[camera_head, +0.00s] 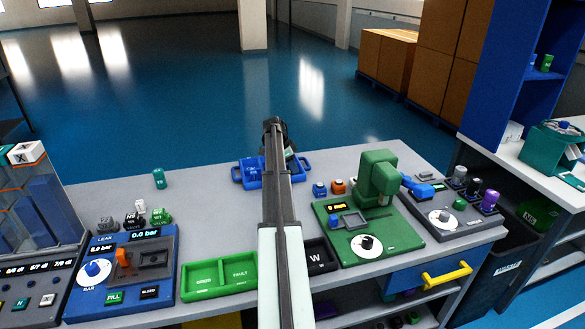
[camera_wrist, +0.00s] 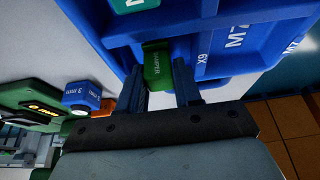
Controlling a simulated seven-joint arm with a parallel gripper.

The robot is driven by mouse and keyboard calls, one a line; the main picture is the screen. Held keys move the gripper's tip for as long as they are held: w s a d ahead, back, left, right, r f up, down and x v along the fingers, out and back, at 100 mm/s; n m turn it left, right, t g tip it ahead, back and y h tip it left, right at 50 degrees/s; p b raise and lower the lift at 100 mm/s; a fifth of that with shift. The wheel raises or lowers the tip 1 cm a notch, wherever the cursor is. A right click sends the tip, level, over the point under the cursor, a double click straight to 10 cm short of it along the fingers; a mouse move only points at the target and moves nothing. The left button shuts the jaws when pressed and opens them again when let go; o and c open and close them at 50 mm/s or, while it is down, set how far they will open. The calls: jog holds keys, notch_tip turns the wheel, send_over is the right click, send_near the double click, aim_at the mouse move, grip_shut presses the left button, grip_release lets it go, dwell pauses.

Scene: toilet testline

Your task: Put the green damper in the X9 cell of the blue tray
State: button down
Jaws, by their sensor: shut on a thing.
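The green damper (camera_wrist: 157,66), with a "DAMPER" label, is between the two fingers of my gripper (camera_wrist: 159,72) in the wrist view. My gripper is shut on it. The blue tray (camera_wrist: 221,62) lies right beyond the fingertips, with the X9 label just right of the damper and an M7 label further right. I cannot tell whether the damper is inside the X9 cell or above it. In the head view the blue tray (camera_head: 241,183) is at the table's back edge. My arm covers its middle, and the damper cannot be made out there.
A green two-part tray (camera_head: 218,293) and a black W tray (camera_head: 319,255) stand at the front. A green machine (camera_head: 377,185) with blue and orange blocks beside it is right of my arm. A teal cylinder (camera_head: 158,179) stands left, with free table around it.

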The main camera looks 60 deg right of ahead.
jog(key=shift+f, duration=0.4)
jog(key=c, duration=0.8)
grip_release()
jog(key=shift+f, duration=0.1)
jog(key=v, duration=1.2)
